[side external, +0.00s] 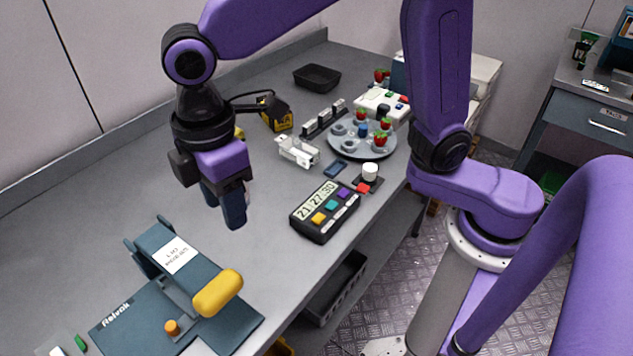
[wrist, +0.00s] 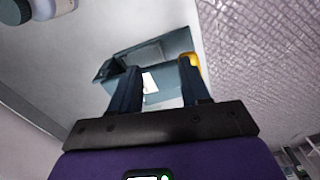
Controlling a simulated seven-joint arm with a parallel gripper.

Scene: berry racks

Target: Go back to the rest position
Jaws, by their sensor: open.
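My gripper (side external: 226,205) hangs fingers down above the grey bench (side external: 75,225), beside the dark blue-grey press with the yellow handle. In the wrist view the two dark fingers of my gripper (wrist: 160,92) stand apart with nothing between them. It is empty and touches nothing that I can see. The press (side external: 240,325) lies in front and to the left, with its yellow handle (side external: 218,292), a white label and an orange knob. The press also shows beyond the fingers in the wrist view (wrist: 178,42).
A timer (side external: 325,212) with coloured buttons stands right of my gripper. Behind are a white clamp-like part (side external: 297,151), a round plate (side external: 345,150) with strawberries, a yellow-and-black tool (side external: 276,115) and a black tray (side external: 317,77).

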